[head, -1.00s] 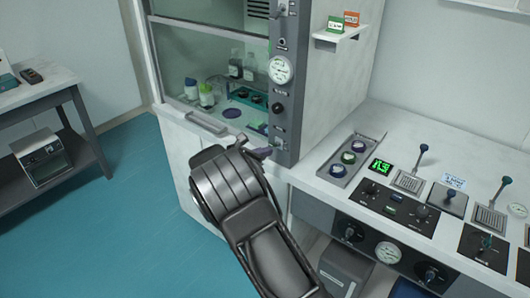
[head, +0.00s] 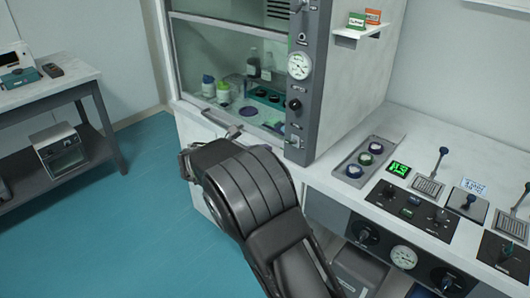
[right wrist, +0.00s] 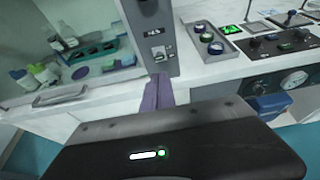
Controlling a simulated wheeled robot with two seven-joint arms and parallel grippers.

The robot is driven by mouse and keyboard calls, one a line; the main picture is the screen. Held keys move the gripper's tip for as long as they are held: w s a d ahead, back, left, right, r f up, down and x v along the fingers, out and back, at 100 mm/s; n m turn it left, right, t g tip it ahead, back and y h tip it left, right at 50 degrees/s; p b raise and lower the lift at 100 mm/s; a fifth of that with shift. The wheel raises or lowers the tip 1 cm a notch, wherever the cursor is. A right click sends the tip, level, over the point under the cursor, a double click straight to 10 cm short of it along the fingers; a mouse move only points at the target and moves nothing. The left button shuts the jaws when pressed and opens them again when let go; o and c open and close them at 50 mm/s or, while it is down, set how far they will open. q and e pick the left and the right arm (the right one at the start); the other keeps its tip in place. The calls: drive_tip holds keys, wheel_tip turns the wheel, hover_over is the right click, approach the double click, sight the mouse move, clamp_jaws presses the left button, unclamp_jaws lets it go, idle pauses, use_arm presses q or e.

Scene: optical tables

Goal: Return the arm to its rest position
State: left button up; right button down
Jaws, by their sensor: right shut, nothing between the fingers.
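My right arm (head: 240,190) reaches up from the bottom of the head view, in front of the fume cupboard (head: 345,85). The arm's dark links hide most of its gripper there. In the right wrist view the two purple-grey fingers of my right gripper (right wrist: 158,82) are together, with nothing between them. They point toward the lower end of the cupboard's grey control post (right wrist: 150,40) and the bench edge. I cannot tell the exact gap to these. My left gripper is not in view.
The white bench (head: 405,140) at right carries a tray of round pieces (head: 364,159), a green display (head: 398,168), levers and knobs. A pale side table (head: 60,90) stands at left. Blue floor (head: 120,230) between is clear.

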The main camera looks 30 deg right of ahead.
drive_tip(key=shift+f, duration=0.1)
idle(0.3)
drive_tip(key=s+a+f+m+g+y, duration=0.1)
drive_tip(key=s+a+f+m+y, duration=0.25)
drive_tip(key=f, duration=0.65)
drive_tip(key=s+a+f+m+g+y, duration=0.1)
drive_tip(key=s+a+f+g+y, duration=0.15)
drive_tip(key=s+a+f, duration=0.6)
drive_tip(key=s+a+f+m+y, duration=0.15)
drive_tip(key=s+f+y, duration=0.25)
drive_tip(key=f, duration=0.9)
drive_tip(key=s+a+f+m+y, duration=0.3)
drive_tip(key=s+a+m, duration=0.5)
drive_tip(key=s+a, duration=0.1)
drive_tip(key=s+a+f+m+y, duration=0.3)
drive_tip(key=s+a+m+y, duration=0.1)
drive_tip(key=s+a+m, duration=0.5)
drive_tip(key=shift+s+a+f, duration=0.15)
drive_tip(key=shift+s+a, duration=0.05)
drive_tip(key=shift+a, duration=0.1)
